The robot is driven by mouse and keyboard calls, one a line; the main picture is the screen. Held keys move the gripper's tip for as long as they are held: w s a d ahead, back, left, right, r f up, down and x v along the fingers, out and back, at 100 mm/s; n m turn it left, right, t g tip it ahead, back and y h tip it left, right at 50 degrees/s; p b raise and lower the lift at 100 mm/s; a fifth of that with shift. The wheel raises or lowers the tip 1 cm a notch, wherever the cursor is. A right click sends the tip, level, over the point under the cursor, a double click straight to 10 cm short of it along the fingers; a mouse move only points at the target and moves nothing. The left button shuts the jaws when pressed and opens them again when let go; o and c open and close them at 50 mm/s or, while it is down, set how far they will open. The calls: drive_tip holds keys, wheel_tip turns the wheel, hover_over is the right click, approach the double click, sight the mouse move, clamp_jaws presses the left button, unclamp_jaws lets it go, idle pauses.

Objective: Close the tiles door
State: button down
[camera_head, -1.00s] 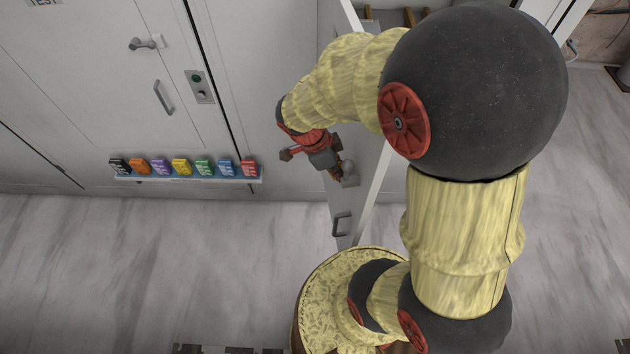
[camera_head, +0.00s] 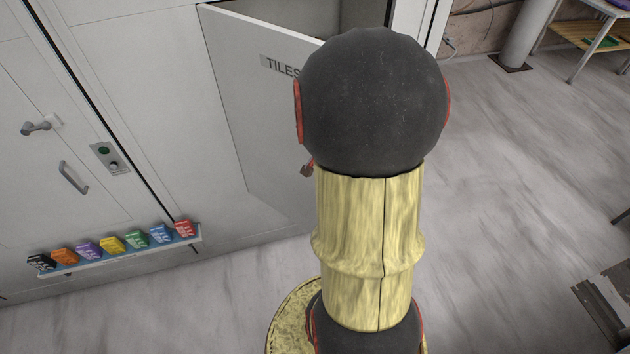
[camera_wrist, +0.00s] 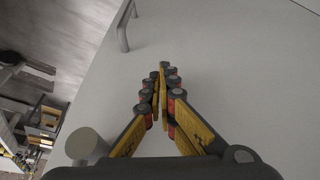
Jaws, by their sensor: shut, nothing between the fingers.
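The tiles door (camera_head: 250,100) is a pale panel labelled "TILES". It stands ajar, swung out from its frame, with a dark gap behind its top edge. My arm hides its free side in the head view. In the wrist view the door's pale face (camera_wrist: 235,60) fills most of the picture, with a bar handle (camera_wrist: 124,30) at the top and a round grey knob (camera_wrist: 87,145) at lower left. My gripper (camera_wrist: 162,72) is shut and empty, its fingertips in front of the door face. Whether they touch it I cannot tell. The head view mostly hides the gripper behind my arm.
Left of the door is another closed door with a lever (camera_head: 37,128), a handle (camera_head: 73,178) and a switch plate (camera_head: 110,158). A low ledge (camera_head: 125,252) holds several coloured boxes. Open floor (camera_head: 500,190) lies to the right, with a table (camera_head: 590,35) farther back.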

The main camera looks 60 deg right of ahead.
drive_tip(key=w+d+n+p, duration=0.2)
drive_tip(key=d+p, duration=0.2)
drive_tip(key=d, duration=1.8)
drive_tip(key=w+d+n+t, duration=0.1)
drive_tip(key=w+d+n, duration=0.1)
drive_tip(key=w+d, duration=0.2)
drive_tip(key=w+d+n+t+p, duration=0.1)
drive_tip(key=w+d, duration=0.3)
drive_tip(key=d, duration=0.6)
drive_tip(key=w+d+n+t+y, duration=0.1)
drive_tip(key=w+d+n, duration=0.3)
drive_tip(key=d, duration=0.4)
drive_tip(key=shift+w+r+p, duration=0.2)
drive_tip(key=shift+r+p, duration=0.1)
drive_tip(key=shift+w+r, duration=0.15)
drive_tip(key=shift+r, duration=0.2)
drive_tip(key=s+v, duration=0.1)
drive_tip(key=v, duration=1)
drive_tip(key=shift+a+f, duration=0.2)
drive_tip(key=shift+a, duration=0.05)
